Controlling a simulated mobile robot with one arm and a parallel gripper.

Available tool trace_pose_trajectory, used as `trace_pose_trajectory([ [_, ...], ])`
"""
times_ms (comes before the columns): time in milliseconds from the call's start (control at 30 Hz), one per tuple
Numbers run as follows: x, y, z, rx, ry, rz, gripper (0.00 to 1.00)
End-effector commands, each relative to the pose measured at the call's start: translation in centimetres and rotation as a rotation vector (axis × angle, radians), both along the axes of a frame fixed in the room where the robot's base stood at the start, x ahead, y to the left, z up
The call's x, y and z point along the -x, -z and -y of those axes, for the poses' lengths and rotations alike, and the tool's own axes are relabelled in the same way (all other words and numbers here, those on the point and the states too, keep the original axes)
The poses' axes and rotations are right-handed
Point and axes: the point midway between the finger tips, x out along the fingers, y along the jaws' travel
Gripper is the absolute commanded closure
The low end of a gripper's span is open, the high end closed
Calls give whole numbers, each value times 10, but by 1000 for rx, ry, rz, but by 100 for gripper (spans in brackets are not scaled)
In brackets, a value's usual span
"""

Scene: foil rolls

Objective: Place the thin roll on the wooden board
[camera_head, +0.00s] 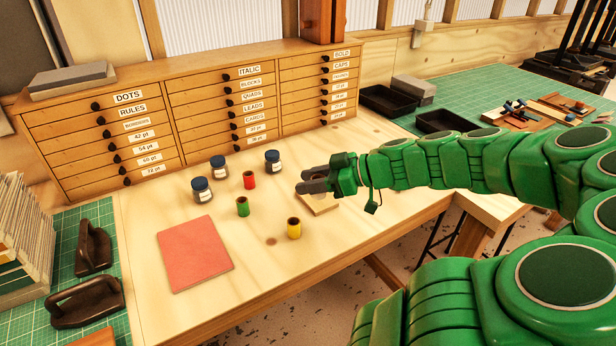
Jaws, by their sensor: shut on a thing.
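My gripper (308,182) is over the wooden board (322,208), a small pale square on the bench. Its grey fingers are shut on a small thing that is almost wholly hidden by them. I cannot make out its colour or whether it is the thin roll. Three foil rolls stand upright on the bench left of my gripper: a red roll (249,180), a green roll (243,207) and a yellow roll (294,228). The yellow roll stands nearest the front, left of and in front of the board. My gripper and arm hide part of the board.
Several dark-capped jars (202,190) stand behind the rolls. A red pad (195,253) lies at the left front. A wooden drawer cabinet (205,105) closes off the back. Black trays (438,121) lie on a green mat at right. Bare bench lies around the yellow roll.

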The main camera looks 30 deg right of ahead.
Motion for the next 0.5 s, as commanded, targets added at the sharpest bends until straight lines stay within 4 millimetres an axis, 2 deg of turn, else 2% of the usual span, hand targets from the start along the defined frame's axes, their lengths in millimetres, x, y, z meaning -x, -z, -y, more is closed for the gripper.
trace_pose_trajectory([
  [267,14,-8,-3,2,3,2,95],
  [500,14,-10,13,0,0,1,95],
])
